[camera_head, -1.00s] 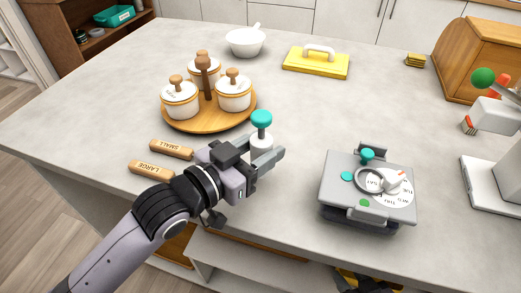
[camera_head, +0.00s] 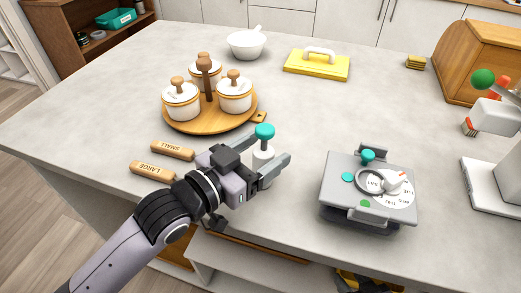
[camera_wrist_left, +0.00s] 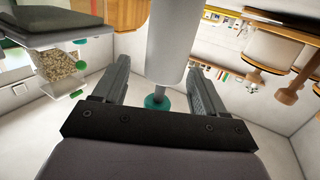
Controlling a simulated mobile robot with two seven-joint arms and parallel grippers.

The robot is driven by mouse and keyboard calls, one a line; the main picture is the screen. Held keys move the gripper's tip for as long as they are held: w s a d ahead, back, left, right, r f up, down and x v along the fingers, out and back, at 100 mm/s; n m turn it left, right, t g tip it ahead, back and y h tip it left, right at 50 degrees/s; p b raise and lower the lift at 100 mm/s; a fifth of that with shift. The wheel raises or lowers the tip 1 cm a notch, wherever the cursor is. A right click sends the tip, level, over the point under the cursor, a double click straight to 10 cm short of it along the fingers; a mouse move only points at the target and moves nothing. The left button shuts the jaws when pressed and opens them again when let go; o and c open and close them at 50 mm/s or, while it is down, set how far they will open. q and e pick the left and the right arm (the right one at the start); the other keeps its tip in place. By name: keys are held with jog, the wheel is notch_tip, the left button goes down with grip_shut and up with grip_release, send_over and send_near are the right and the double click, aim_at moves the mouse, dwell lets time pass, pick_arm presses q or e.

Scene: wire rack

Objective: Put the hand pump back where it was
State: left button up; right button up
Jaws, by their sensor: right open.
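The hand pump is a white bottle with a teal round top (camera_head: 264,131), standing upright near the counter's front edge. Its lower body is partly hidden by my left gripper (camera_head: 268,172). In the left wrist view, the pump's white body (camera_wrist_left: 168,40) lies between the two fingers (camera_wrist_left: 157,92), with its teal part low between them. A gap shows between the left-hand finger and the pump; the right-hand finger is close beside it. The left gripper looks open around the pump. I do not see my right gripper.
A round wooden tray (camera_head: 210,124) with lidded white pots stands behind the pump. Two wooden handles (camera_head: 172,150) marked SMALL and LARGE lie left. A grey dial device (camera_head: 340,200) stands right. A white bowl (camera_head: 246,44) and yellow float (camera_head: 316,66) are further back. The counter's middle is clear.

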pick_arm(q)
jog(key=shift+s+f, duration=0.1)
jog(key=shift+f, duration=0.85)
jog(key=shift+r, duration=0.55)
jog(key=shift+s+a, duration=0.1)
jog(key=shift+a, duration=0.15)
jog(key=r+v, duration=0.1)
jog(key=v, duration=1)
jog(key=shift+b, duration=0.35)
jog(key=shift+a, duration=0.1)
jog(key=shift+s, duration=0.1)
